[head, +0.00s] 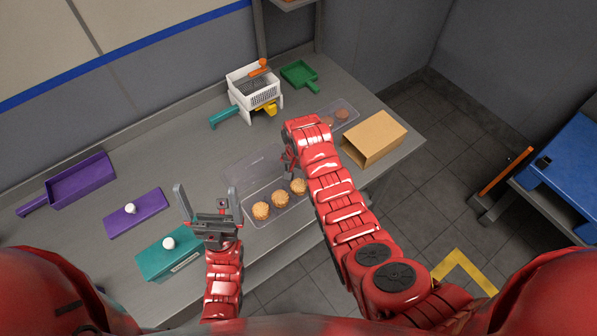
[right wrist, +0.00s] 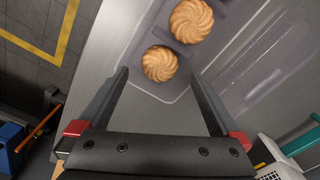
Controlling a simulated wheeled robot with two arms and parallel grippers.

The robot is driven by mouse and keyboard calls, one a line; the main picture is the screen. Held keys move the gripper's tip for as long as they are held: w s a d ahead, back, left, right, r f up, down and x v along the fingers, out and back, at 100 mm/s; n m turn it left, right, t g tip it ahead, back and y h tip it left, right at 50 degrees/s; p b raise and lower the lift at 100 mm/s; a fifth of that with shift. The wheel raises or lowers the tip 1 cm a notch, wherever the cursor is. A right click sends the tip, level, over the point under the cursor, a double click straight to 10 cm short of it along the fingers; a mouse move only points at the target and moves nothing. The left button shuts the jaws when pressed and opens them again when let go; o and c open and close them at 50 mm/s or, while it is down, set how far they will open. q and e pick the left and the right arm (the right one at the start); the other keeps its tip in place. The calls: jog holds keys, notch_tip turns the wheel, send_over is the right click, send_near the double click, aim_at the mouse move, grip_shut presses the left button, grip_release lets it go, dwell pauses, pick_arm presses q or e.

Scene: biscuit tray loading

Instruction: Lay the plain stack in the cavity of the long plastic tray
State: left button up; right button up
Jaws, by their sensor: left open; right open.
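A clear plastic tray (head: 250,219) lies near the table's front edge, with several round golden swirl biscuits (head: 280,198) in a row in it. Two of these biscuits show in the right wrist view (right wrist: 160,63). Whether they are stacked is hard to tell. A second clear tray (head: 349,108) at the right holds brown biscuits (head: 342,114), partly hidden by my right arm. My right gripper (right wrist: 159,74) is open and empty above the nearest golden biscuit, which appears between its fingertips. My left gripper (head: 207,190) is open and empty, pointing up left of the golden biscuits.
A cardboard box (head: 375,139) stands right of my right arm. A white basket (head: 253,91) and a green scoop (head: 299,75) are at the back. A purple block (head: 135,213), a teal block (head: 170,253) and a purple scoop (head: 80,181) lie at the left. A clear flat piece (head: 253,165) lies behind the tray.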

jog(key=shift+w+r+b, duration=0.1)
jog(key=shift+r+b, duration=0.2)
jog(key=shift+r, duration=0.15)
notch_tip(320, 180, up, 16)
jog(key=p, duration=0.7)
jog(key=shift+r, duration=0.25)
